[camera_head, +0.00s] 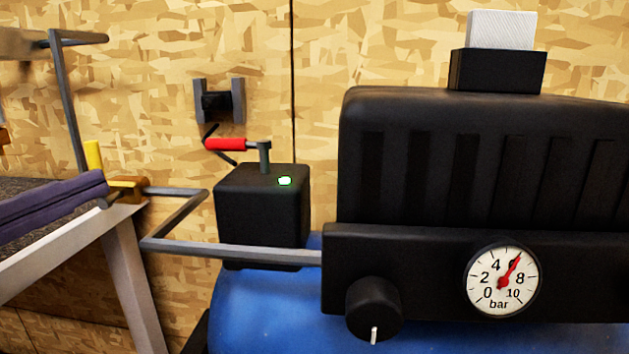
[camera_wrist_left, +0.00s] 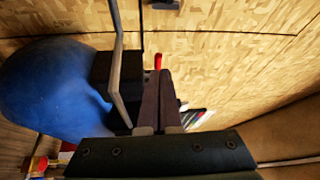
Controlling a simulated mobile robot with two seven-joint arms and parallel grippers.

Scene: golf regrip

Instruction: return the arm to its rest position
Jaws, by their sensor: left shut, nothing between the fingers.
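My left gripper (camera_head: 92,188) reaches in from the left edge in the head view, its dark purple fingers pressed together with nothing between them. In the left wrist view the same fingers (camera_wrist_left: 159,82) lie side by side and point away from the camera. They appear in front of the bench in the head view, clear of the compressor. My right gripper is in neither view.
A compressor has a black housing (camera_head: 420,165), a blue tank (camera_head: 265,315), a gauge (camera_head: 503,281) and a knob (camera_head: 374,308). A black box (camera_head: 262,212) with a green light and red-handled lever (camera_head: 226,145) stands beside it. A grey pipe handle (camera_head: 235,251) juts left toward the bench leg (camera_head: 130,270).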

